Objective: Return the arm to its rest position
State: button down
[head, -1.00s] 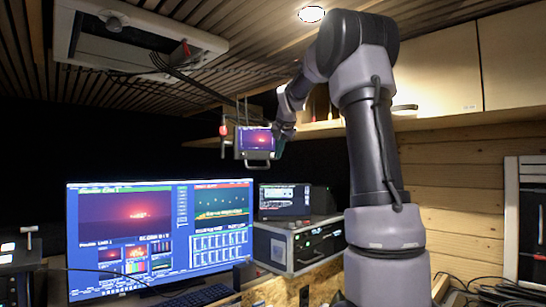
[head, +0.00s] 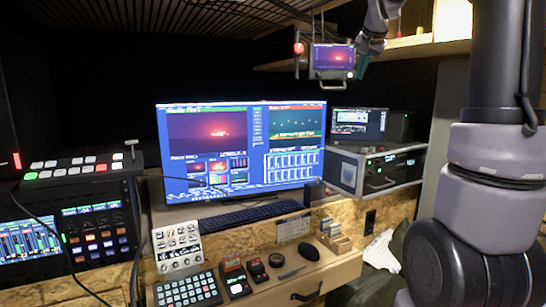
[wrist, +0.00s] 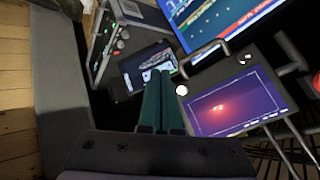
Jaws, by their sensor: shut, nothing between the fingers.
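My gripper (wrist: 160,92) shows in the wrist view with its two green fingers together and nothing between them. In the head view, my gripper (head: 361,66) is at the top, right beside a small hanging monitor (head: 333,57) with a reddish picture. The same monitor shows in the wrist view (wrist: 235,105) to the right of the fingers. I cannot tell whether the fingers touch it. My arm rises along the right side of the head view, and its upper part is out of the frame.
A large monitor (head: 240,150) stands on the desk behind a keyboard (head: 235,218). A rack unit (head: 375,172) with a small screen (head: 360,124) on top stands to its right. A button panel (head: 188,290) and a switcher (head: 75,168) are at the front and left. A shelf (head: 410,42) runs at upper right.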

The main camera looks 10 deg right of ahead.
jog(key=s+a+f+n+y, duration=0.1)
jog(key=s+a+f, duration=0.3)
jog(key=s, duration=0.6)
jog(key=s+a+f+n+g+y, duration=0.1)
jog(key=s+a+f, duration=0.3)
jog(key=s, duration=0.7)
jog(key=s+a+f+n+y, duration=0.1)
jog(key=s+a+f, duration=0.3)
jog(key=s, duration=0.7)
notch_tip(320, 180, down, 2)
jog(key=shift+a+f+n+g, duration=0.2)
jog(key=shift+a+n+g, duration=0.15)
jog(key=shift+n, duration=0.45)
jog(key=shift+d, duration=0.1)
